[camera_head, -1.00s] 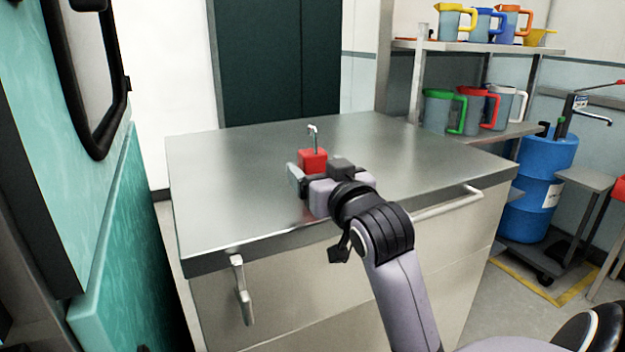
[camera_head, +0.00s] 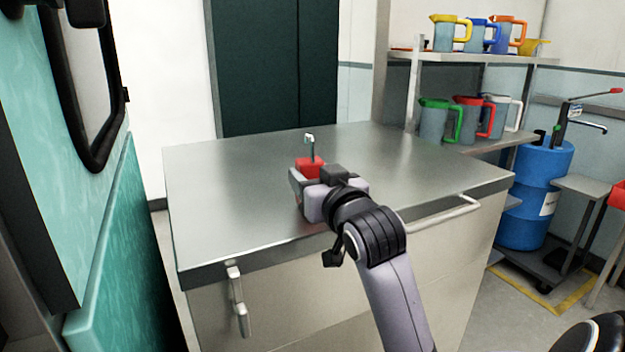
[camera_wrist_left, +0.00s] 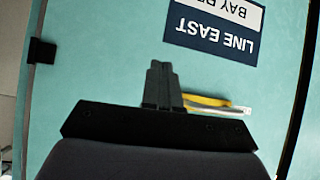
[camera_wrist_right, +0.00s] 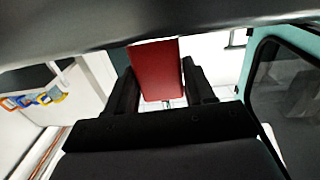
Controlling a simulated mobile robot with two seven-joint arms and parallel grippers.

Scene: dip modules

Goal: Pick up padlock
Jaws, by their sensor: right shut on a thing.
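The red padlock (camera_head: 309,168) with its thin silver shackle pointing up is over the near middle of the steel counter. My right gripper (camera_head: 311,178) is shut on its body. I cannot tell whether the padlock's base is clear of the counter. My left gripper shows only in the left wrist view (camera_wrist_left: 162,72), with its fingers together and empty, in front of a teal panel.
The steel counter (camera_head: 230,190) is otherwise bare. A teal cabinet (camera_head: 100,230) stands close at the left. A rack (camera_head: 480,60) with several coloured-handled jugs and a blue drum (camera_head: 535,195) are at the right.

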